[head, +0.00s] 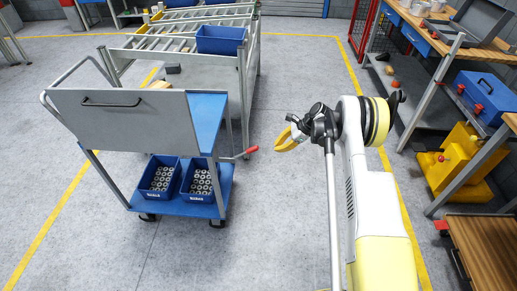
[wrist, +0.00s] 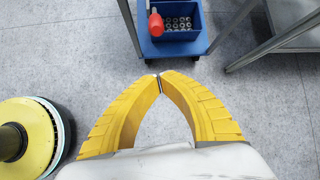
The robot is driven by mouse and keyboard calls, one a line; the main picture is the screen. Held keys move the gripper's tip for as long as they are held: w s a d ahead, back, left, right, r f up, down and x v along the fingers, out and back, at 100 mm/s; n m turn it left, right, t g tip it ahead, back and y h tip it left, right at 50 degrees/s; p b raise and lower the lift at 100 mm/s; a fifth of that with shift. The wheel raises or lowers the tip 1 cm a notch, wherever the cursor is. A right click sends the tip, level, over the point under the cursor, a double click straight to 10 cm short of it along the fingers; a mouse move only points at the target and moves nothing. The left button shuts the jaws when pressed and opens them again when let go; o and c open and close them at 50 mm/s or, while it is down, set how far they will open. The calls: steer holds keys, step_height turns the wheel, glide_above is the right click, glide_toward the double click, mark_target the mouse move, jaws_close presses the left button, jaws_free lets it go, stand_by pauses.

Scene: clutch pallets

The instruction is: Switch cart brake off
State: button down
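The cart (head: 225,180) has a grey back panel and blue shelves and stands left of my arm. Its brake lever (head: 252,149) is a thin rod with a red grip, sticking out from the cart's right side. In the wrist view the red grip (wrist: 156,24) shows at the top, in front of a blue bin. My gripper (head: 280,146) is just right of the red grip in the head view, apart from it. In the wrist view the yellow fingers (wrist: 159,80) meet at their tips with nothing between them.
Two blue bins (head: 162,178) of ring-shaped parts sit on the cart's lower shelf. A roller rack (head: 252,85) stands behind the cart. A workbench with a blue toolbox (head: 487,95) and a yellow container (head: 455,165) are at right. The floor between is clear.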

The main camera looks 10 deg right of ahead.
mark_target(244, 153)
steer(key=shift+s, duration=0.15)
steer(key=b+x, duration=0.5)
steer(key=x, duration=0.5)
steer(key=shift+a+r+b, duration=0.15)
steer(key=shift+a+r, duration=0.45)
steer(key=shift+r, duration=0.3)
steer(key=shift+a+r+b, duration=0.15)
steer(key=shift+a+r, duration=0.45)
steer(key=shift+r, duration=0.25)
